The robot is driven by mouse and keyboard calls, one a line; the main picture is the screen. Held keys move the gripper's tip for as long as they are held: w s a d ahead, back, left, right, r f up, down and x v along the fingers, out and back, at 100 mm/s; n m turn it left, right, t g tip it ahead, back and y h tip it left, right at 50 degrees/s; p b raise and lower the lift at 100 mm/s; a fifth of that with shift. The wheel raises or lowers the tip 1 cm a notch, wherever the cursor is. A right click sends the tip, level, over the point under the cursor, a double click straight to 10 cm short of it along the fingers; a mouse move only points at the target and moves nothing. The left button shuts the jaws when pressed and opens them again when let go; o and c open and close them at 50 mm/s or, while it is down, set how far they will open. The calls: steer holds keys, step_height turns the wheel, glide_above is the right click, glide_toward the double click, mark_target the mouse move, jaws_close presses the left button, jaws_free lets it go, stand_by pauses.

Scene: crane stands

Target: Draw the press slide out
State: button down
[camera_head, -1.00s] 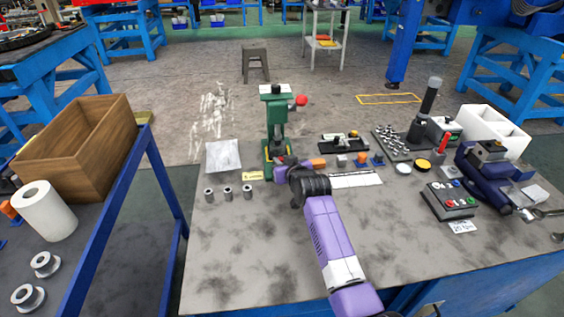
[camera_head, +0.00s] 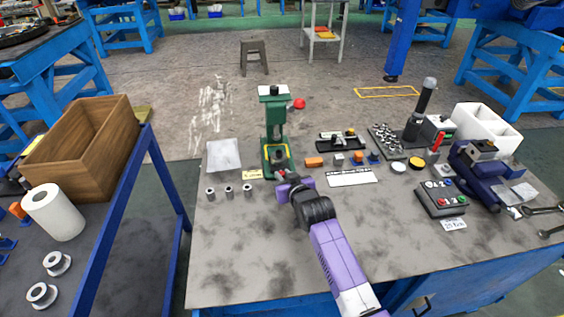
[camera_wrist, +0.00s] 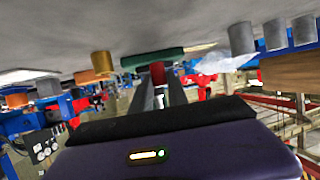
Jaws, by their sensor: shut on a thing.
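The green press (camera_head: 273,125) with its red-knobbed lever (camera_head: 299,103) stands upright at the back of the table, left of centre. A yellow-edged part (camera_head: 276,153) shows low in its frame. My gripper (camera_head: 284,178) is low in front of the press base. In the wrist view my two fingers (camera_wrist: 160,84) are closed on a small red handle (camera_wrist: 158,72), with the green press base (camera_wrist: 152,57) just beyond it. The slide's body is largely hidden by my gripper, so I cannot tell how far it stands out.
Several grey cylinders (camera_head: 229,191) stand left of my gripper, by a yellow label (camera_head: 252,175). An orange block (camera_head: 314,162) and a white ruled strip (camera_head: 352,178) lie to the right. The front left of the table (camera_head: 240,245) is clear.

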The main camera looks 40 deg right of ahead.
steer(key=shift+s+a+f, duration=0.1)
steer(key=shift+s+a, duration=0.1)
steer(key=shift+s, duration=0.1)
steer(key=c, duration=1.3)
jaws_free()
steer(key=v, duration=0.6)
steer(key=shift+s+a, duration=0.1)
steer(key=shift+s, duration=0.1)
steer(key=shift+v, duration=0.75)
steer(key=shift+w, duration=0.1)
